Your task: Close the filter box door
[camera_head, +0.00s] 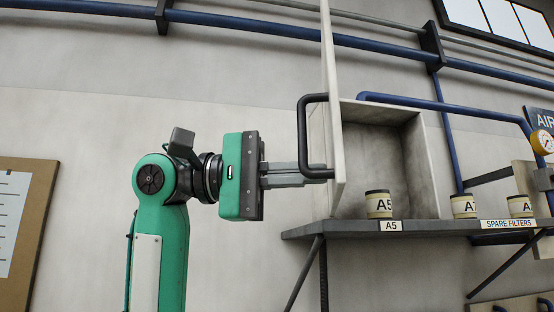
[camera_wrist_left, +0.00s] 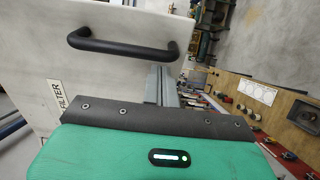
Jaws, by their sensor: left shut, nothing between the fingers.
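The filter box (camera_head: 385,165) is a pale open box on a shelf, with its front opening showing. Its door (camera_head: 331,90) stands open, seen nearly edge-on at the box's left side. A black bar handle (camera_head: 306,135) sits on the door's left face; it also shows in the left wrist view (camera_wrist_left: 122,46). My left gripper (camera_head: 326,173) is shut and empty, its fingertips at the lower end of the handle by the door. I cannot tell whether they touch. In the wrist view the door face (camera_wrist_left: 45,40) carries a FILTER label (camera_wrist_left: 58,97). My right gripper is not in view.
More cans (camera_head: 463,206) stand to the right. Blue pipes and a gauge (camera_head: 542,141) are at right. A board (camera_head: 25,220) hangs at far left.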

